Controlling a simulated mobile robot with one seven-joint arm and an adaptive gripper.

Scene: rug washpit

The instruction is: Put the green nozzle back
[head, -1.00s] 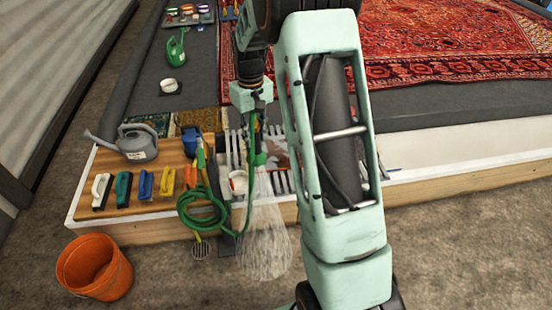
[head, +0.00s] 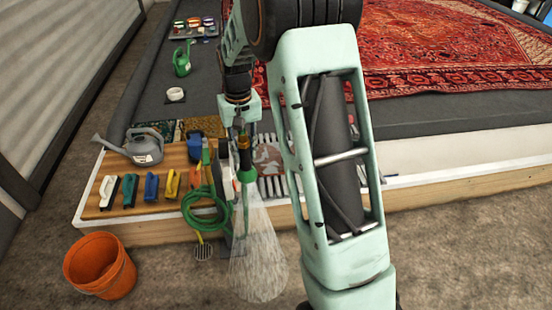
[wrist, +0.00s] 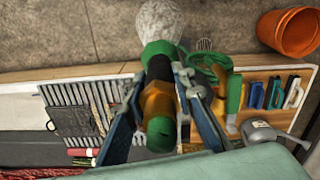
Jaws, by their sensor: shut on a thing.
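The green nozzle (head: 246,175) has a green spray head and an orange-brown body, and it points down with a cone of water coming from it. My gripper (head: 241,138) is shut on it and holds it above the front edge of the wooden bench. In the wrist view the nozzle's orange body (wrist: 157,100) lies between the two fingers of my gripper (wrist: 174,88), with its spray head beyond them. A green hose (head: 203,212) hangs in a coil at the bench front, left of the nozzle. I cannot make out a holder for the nozzle.
Several coloured brushes (head: 151,187) and a grey watering can (head: 144,147) stand on the bench at left. A slatted grate (head: 272,187) lies right of the nozzle. An orange bucket (head: 99,265) and a floor drain (head: 203,252) are in front. A red rug (head: 440,45) lies behind.

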